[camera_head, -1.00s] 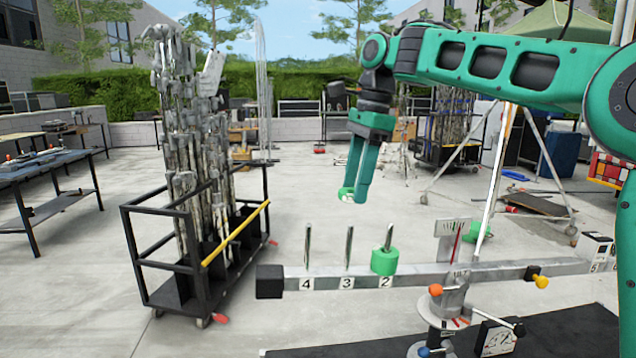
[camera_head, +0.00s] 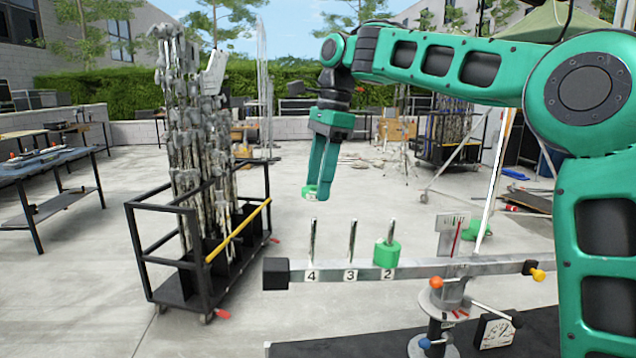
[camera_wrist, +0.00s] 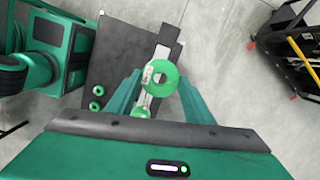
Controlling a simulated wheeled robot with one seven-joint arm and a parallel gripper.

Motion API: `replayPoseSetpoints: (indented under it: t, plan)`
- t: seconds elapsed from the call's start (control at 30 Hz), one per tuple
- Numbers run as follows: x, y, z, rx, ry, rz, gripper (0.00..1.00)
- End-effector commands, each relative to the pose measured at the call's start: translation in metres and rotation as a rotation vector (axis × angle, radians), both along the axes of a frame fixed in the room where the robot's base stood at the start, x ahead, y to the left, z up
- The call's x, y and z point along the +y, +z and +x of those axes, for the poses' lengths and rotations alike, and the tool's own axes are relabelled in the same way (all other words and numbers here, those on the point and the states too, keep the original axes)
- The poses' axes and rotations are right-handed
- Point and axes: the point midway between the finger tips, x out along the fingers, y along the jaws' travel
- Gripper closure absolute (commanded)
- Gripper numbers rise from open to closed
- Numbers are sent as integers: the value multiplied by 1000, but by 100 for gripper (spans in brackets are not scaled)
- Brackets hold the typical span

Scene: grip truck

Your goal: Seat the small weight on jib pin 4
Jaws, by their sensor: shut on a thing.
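My gripper (camera_head: 318,192) is shut on the small weight (camera_head: 309,192), a green ring with a pale patch. In the head view it hangs in the air above pin 4 (camera_head: 313,238), apart from the pin's tip. The wrist view also shows the held ring (camera_wrist: 173,83) between the fingers, with the pale beam behind it. The jib (camera_head: 415,265) carries upright pins over labels 4, 3 and 2. Pin 4 and pin 3 (camera_head: 352,243) are bare. A larger green weight (camera_head: 386,255) sits on pin 2. The wrist view does not clearly show pin 4 under the ring.
A black block (camera_head: 275,273) caps the jib's left end. A black cart (camera_head: 165,290) with metal stands and a yellow bar is to the left. A dial gauge (camera_head: 495,331) and the jib's post stand at lower right. The wrist view shows small green pieces (camera_wrist: 97,105) on a dark surface.

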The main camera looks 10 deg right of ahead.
Motion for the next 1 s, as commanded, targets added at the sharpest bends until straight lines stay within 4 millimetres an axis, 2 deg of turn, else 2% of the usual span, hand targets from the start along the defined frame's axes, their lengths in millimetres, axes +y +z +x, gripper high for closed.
replayPoseSetpoints:
  t: [1.0]
  plan:
    - [2,-38,-1,0,0,0,84]
